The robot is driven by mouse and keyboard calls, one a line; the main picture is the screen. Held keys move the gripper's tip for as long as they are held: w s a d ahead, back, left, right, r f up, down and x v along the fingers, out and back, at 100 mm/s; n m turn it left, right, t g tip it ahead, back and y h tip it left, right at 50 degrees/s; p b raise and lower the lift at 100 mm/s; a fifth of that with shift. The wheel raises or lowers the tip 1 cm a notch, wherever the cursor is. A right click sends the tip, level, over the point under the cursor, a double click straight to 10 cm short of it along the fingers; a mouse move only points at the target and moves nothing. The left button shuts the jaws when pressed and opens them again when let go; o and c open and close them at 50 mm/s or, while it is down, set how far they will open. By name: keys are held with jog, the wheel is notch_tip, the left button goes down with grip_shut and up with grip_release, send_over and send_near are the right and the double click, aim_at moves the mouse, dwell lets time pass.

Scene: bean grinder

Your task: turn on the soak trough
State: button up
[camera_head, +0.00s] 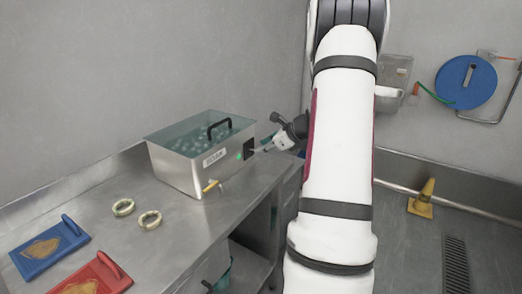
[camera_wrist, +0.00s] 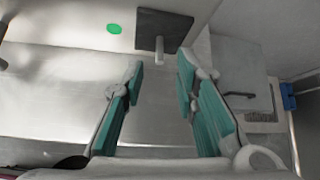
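The soak trough (camera_head: 180,168) is a steel box on the counter, with a clear lid, a black handle and pale round shapes inside. Its near side has a label, a green round spot (camera_head: 240,156) and a dark square plate (camera_head: 249,146). In the wrist view, the plate (camera_wrist: 172,28) carries a short pale lever (camera_wrist: 159,50), and the green spot (camera_wrist: 115,28) is left of it. My gripper (camera_head: 258,149) is at the trough's right end. In the wrist view my gripper (camera_wrist: 160,66) is open and empty, its fingertips either side of the lever's line, just below the plate. Contact cannot be told.
A yellow-handled tap (camera_head: 211,186) juts from the trough's front. Two pale rings (camera_head: 150,219) and blue (camera_head: 50,249) and red (camera_head: 95,277) handled boards lie on the counter (camera_head: 190,225). A yellow cone (camera_head: 422,198) stands on the floor at right.

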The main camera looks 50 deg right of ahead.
jog(key=v, duration=0.9)
